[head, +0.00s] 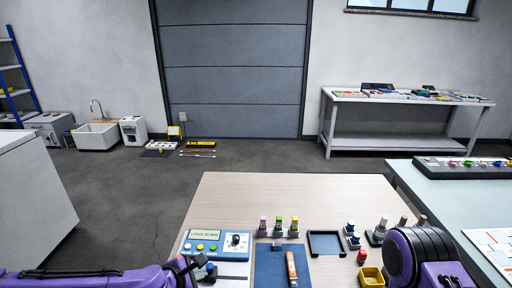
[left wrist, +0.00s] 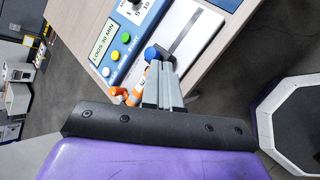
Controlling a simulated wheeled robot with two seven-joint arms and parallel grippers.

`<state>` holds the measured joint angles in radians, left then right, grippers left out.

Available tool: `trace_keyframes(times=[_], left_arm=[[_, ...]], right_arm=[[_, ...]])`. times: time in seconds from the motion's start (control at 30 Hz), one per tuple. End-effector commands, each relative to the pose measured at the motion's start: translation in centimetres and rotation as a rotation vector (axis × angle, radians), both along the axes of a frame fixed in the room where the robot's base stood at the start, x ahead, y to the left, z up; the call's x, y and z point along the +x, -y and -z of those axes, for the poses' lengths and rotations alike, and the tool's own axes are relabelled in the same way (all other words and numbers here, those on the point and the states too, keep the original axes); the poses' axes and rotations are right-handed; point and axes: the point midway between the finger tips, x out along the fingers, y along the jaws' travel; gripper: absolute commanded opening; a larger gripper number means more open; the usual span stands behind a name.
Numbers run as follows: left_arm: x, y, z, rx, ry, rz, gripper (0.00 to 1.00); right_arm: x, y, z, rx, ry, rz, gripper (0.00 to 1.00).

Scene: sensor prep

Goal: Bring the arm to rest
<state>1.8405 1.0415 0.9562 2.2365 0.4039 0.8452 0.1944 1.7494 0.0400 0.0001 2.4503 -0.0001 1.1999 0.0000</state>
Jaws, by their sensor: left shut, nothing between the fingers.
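My left arm (head: 95,280) is purple and comes in low from the left in the head view. Its gripper (head: 195,264) is at the table's near left, by the front of a blue and white device (head: 217,243) with a display, buttons and a dial. In the left wrist view the grey fingers (left wrist: 163,72) are together and empty. Past them are a blue round piece (left wrist: 151,53) and an orange and white piece (left wrist: 130,95); whether the fingers touch either is unclear. My right arm (head: 418,255) shows at the lower right; its gripper is out of view.
The wooden table (head: 300,195) is bare toward the back. Small bottles (head: 279,224), a dark tray (head: 326,243), a blue mat (head: 270,268) with an orange and white tool (head: 291,268), and a yellow bin (head: 372,277) crowd the front. A pale bench (head: 440,190) stands at right.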

Motion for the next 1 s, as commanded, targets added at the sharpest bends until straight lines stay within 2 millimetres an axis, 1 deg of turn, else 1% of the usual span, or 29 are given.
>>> trace_keyframes(times=[0.1, 0.27, 0.37, 0.47, 0.57, 0.67, 0.7, 0.77, 0.8, 0.87, 0.9, 1.0], left_arm=[[-1.1, -0.8, 1.4, 0.072, -0.004, 0.012, 0.0], [-3.1, -0.7, 3.9, 0.153, -0.033, 0.061, 0.0], [-4.8, -0.4, 5.8, 0.215, -0.058, 0.11, 0.0], [-7.2, -0.2, 8.2, 0.293, -0.092, 0.176, 0.0], [-10.3, -0.3, 10.9, 0.39, -0.132, 0.265, 0.0], [-14.2, -1.1, 13.9, 0.51, -0.179, 0.382, 0.0], [-16.1, -1.8, 15.2, 0.569, -0.2, 0.441, 0.0], [-19.3, -3.5, 17.0, 0.675, -0.235, 0.547, 0.0], [-21.7, -5.1, 18.1, 0.76, -0.259, 0.633, 0.0], [-24.8, -8.2, 19.2, 0.891, -0.294, 0.766, 0.0], [-26.2, -10.2, 19.5, 0.966, -0.311, 0.843, 0.0], [-28.0, -13.8, 19.5, 1.096, -0.342, 0.975, 0.0]], right_arm=[[0.0, 0.0, 0.0, -0.001, 0.001, 0.0, 0.43], [0.1, 0.0, 0.0, 0.0, 0.001, 0.0, 0.43], [0.1, 0.0, 0.0, 0.0, 0.001, 0.0, 0.43], [0.1, 0.0, 0.0, -0.001, 0.001, 0.0, 0.43], [0.0, 0.0, 0.0, -0.001, 0.001, 0.0, 0.43], [0.0, 0.0, 0.0, -0.001, 0.001, 0.0, 0.43], [0.0, 0.0, 0.0, -0.001, 0.001, 0.0, 0.43], [0.0, 0.0, 0.0, -0.001, 0.001, 0.0, 0.43], [0.0, 0.0, 0.0, -0.001, 0.001, 0.0, 0.43], [0.0, 0.0, 0.0, -0.001, 0.001, 0.0, 0.43], [0.0, 0.0, 0.0, -0.001, 0.001, 0.0, 0.43], [0.0, 0.0, 0.0, -0.001, 0.001, 0.0, 0.43]])
